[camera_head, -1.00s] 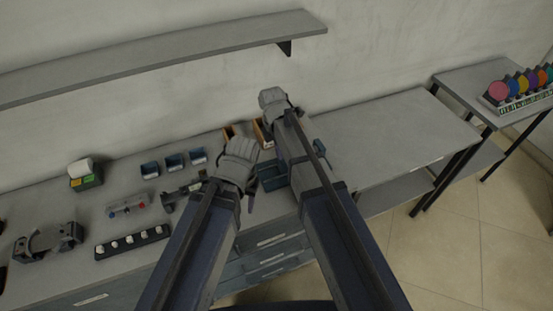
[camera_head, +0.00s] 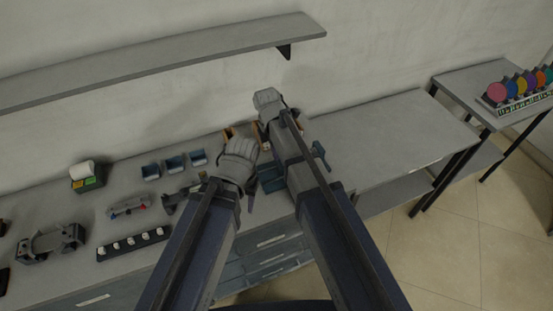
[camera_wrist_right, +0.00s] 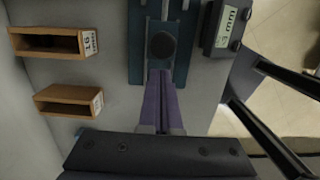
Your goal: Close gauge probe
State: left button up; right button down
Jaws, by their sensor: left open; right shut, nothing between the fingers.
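The gauge (camera_wrist_right: 133,45) is a teal body with a pale slide rail and a dark round pad, seen in the right wrist view. A small dark display (camera_wrist_right: 228,27) beside it reads what looks like "3 mm". My right gripper (camera_wrist_right: 160,74) is shut and empty, its purple fingers ending just below the round pad; I cannot tell whether they touch it. In the head view the gauge (camera_head: 272,180) is partly hidden behind my arms. My right gripper's fingertips are hidden there. My left gripper (camera_head: 239,160) is left of the gauge, open, with its fingertips mostly hidden.
Two open wooden bins (camera_wrist_right: 68,100) stand left of the gauge in the wrist view. Blue bins (camera_head: 174,164), a black strip with several white knobs (camera_head: 131,243) and a grey clamp-like fixture (camera_head: 50,243) are on the bench's left. The bench surface to the right (camera_head: 390,135) is clear.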

notch_tip(320, 180, up, 6)
jog(key=p, duration=0.5)
jog(key=shift+f, duration=0.15)
dwell(0.3)
